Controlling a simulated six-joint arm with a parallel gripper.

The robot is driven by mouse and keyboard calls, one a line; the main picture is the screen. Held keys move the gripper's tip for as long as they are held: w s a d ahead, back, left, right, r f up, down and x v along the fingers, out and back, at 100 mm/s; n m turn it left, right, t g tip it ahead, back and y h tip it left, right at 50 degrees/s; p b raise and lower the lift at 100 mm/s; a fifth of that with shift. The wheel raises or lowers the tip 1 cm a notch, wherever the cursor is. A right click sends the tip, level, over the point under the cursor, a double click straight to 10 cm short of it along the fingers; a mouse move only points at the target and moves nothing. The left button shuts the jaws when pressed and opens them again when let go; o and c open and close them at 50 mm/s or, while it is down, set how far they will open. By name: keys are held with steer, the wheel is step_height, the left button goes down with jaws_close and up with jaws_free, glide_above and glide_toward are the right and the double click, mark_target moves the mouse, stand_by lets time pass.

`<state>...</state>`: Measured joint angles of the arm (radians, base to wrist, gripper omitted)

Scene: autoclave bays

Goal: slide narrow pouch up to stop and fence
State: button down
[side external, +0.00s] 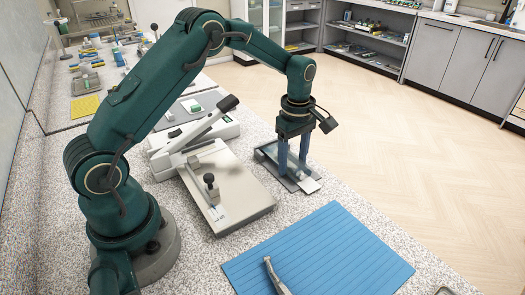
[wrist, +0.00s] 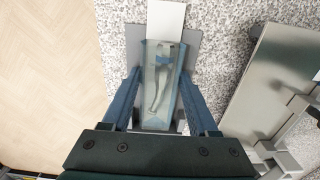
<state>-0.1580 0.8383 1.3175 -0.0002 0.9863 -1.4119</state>
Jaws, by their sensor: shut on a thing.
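The narrow pouch (wrist: 158,72) is a clear-faced sleeve with a metal instrument inside. A white flap (wrist: 165,20) shows beyond its far end in the wrist view. It lies over a grey plate (wrist: 192,45); whether it touches the plate is unclear. My gripper (wrist: 158,88) has its blue fingers along the pouch's two long sides and is shut on it. In the side view my gripper (side external: 292,168) points down over the plate, and its fingers partly hide the pouch. The sealer's bed (side external: 232,190) carries knobbed metal blocks, possibly the stop and fence; I cannot tell which is which.
The white sealer with its raised black-handled lever (side external: 228,103) stands left of my gripper. A blue ribbed mat (side external: 330,250) with a metal instrument (side external: 274,275) lies in front. Speckled counter separates the plate from the sealer bed. The counter's edge drops to the floor at right.

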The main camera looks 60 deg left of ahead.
mark_target(293, 161)
steer(key=shift+r, duration=1.4)
stand_by(0.5)
steer(key=shift+r, duration=0.4)
steer(key=shift+r, duration=0.5)
steer(key=shift+r, duration=1.75)
steer(key=m, duration=0.4)
steer(key=shift+m, duration=0.4)
steer(key=m, duration=0.4)
steer(key=shift+m, duration=0.3)
